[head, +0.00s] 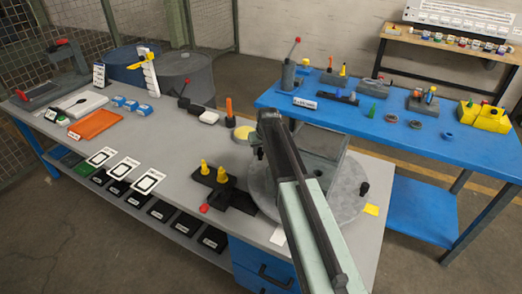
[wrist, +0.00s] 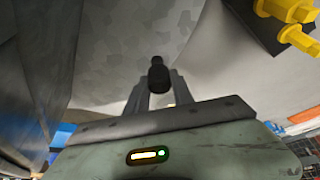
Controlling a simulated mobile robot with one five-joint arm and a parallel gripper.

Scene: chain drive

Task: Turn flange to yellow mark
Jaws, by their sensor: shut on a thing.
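The flange (head: 347,195) is a large round grey disc on the grey bench, partly behind my arm in the head view. Its pale grey surface (wrist: 205,70) fills much of the wrist view. A dark upright knob (head: 364,188) stands at its right rim. In the wrist view my gripper (wrist: 158,92) is shut on a black handle (wrist: 158,74) at the flange. The head view does not show the fingertips clearly; my arm covers them.
A black block with yellow pegs (head: 205,168) and a red-knobbed lever (head: 204,208) stands left of the flange. The pegs also show in the wrist view (wrist: 292,14). An orange peg (head: 229,108) stands behind. A blue table (head: 400,145) with parts is beyond.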

